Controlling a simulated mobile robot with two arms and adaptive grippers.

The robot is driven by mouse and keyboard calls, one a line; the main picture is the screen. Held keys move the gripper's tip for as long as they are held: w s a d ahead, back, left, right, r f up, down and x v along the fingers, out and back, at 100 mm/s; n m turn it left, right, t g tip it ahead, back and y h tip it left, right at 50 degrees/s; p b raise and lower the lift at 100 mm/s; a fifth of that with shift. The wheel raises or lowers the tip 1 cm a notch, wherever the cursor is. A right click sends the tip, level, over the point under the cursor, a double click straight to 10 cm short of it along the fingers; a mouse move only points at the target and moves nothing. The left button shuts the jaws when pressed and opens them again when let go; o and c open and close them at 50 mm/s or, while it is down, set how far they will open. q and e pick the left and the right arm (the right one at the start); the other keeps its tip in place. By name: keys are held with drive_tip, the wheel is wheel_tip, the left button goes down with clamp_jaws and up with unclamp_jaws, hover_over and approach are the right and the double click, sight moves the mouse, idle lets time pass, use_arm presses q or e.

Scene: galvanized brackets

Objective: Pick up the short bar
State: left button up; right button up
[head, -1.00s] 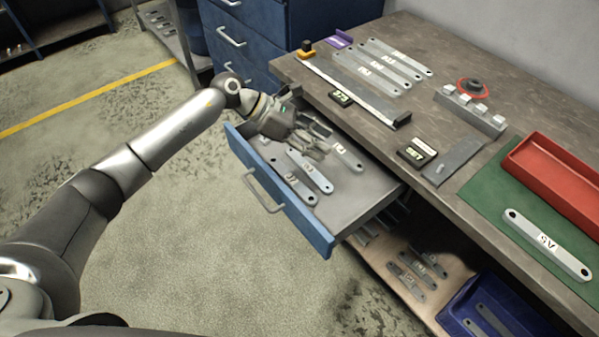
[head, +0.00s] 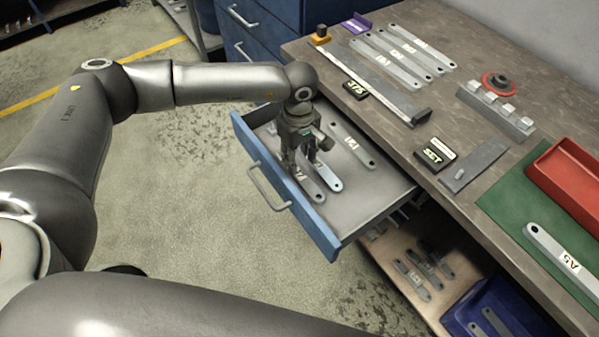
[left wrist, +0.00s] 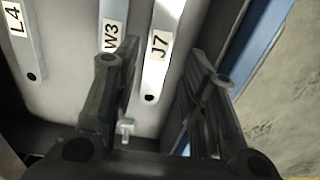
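Three grey bars lie in the open drawer. The bar marked L4 (head: 360,152) lies to the right, W3 (head: 328,177) in the middle and J7 (head: 313,192) nearest the drawer front. The left wrist view shows L4 (left wrist: 27,45), W3 (left wrist: 112,30) and J7 (left wrist: 157,70). I cannot tell for sure which is the short bar. My left gripper (head: 300,163) points down over W3 and J7. In the left wrist view the gripper (left wrist: 165,72) is open, with J7 showing between its fingers; the left finger covers part of W3. My right gripper is out of view.
The drawer's blue front (head: 285,190) stands beside the gripper. The workbench (head: 440,115) carries several long bars, black label blocks, a green mat (head: 500,200), a red tray (head: 580,180) and bar A5 (head: 562,258). A lower shelf (head: 395,285) holds more bars and a blue bin (head: 475,310).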

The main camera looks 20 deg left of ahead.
sight(299, 173)
use_arm(q)
wheel_tip(299, 173, down, 6)
drive_tip(key=shift+f+p, duration=0.25)
drive_tip(key=shift+p, duration=0.4)
drive_tip(key=shift+r, duration=0.1)
clamp_jaws()
